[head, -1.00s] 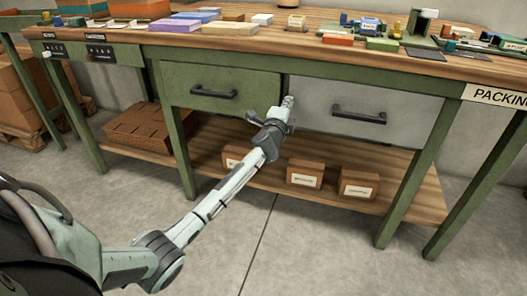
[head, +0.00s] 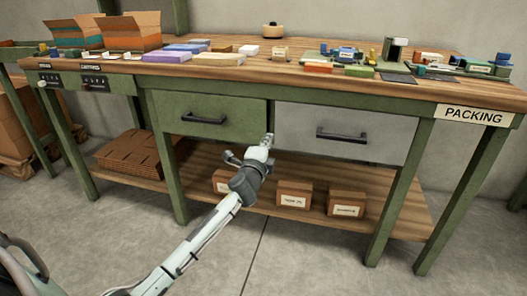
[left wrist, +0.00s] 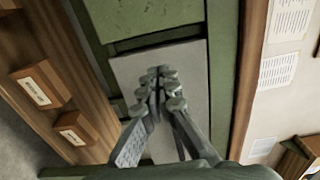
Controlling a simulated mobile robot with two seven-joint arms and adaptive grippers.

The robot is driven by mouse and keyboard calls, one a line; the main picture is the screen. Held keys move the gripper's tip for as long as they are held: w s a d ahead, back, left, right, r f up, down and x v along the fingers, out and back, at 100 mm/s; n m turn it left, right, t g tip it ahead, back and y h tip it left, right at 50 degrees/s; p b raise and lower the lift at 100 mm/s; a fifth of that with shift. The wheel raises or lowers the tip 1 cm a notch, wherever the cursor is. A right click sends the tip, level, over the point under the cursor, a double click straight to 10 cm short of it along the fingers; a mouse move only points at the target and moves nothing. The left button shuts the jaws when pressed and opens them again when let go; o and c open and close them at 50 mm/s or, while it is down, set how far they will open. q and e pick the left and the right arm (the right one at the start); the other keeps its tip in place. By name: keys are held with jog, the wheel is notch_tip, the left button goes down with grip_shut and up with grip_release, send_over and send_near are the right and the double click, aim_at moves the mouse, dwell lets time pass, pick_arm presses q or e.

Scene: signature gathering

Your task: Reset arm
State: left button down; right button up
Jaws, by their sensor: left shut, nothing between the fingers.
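My left gripper (head: 266,142) is in front of the packing bench, at the gap between the green drawer (head: 207,114) and the grey drawer (head: 340,135). It also shows in the left wrist view (left wrist: 160,88), its fingers together with nothing between them, in front of the grey drawer face. Both drawers look closed, each with a dark bar handle. The gripper looks apart from both handles. My left arm (head: 200,240) stretches up from the lower left. My right gripper is in neither view.
The wooden benchtop (head: 290,72) carries cartons, paper stacks and small items. Small labelled boxes (head: 294,194) and a stack of flat brown cardboard (head: 140,154) sit on the lower shelf. A bench leg (head: 393,205) stands at right. The floor in front is clear.

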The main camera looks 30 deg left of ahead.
pick_arm(q)
jog(key=s+d+f+n+g+p, duration=0.3)
jog(key=s+f+n+g, duration=0.55)
jog(key=s+f, duration=1.15)
jog(key=s+d+f+n+g+h, duration=0.1)
jog(key=s+d+f+n+g, duration=0.1)
jog(key=s, duration=0.8)
jog(key=s+d+f+n+g+h, duration=0.2)
jog(key=s+d+f+g, duration=0.2)
jog(key=s, duration=0.6)
jog(key=shift+s+d+f+n+h, duration=0.2)
jog(key=shift+d+n+h, duration=0.15)
jog(key=shift+d, duration=0.75)
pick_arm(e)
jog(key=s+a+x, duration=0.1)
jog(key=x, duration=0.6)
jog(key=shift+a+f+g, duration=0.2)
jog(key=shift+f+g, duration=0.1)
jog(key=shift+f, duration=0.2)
pick_arm(q)
jog(key=c, duration=2.3)
grip_release()
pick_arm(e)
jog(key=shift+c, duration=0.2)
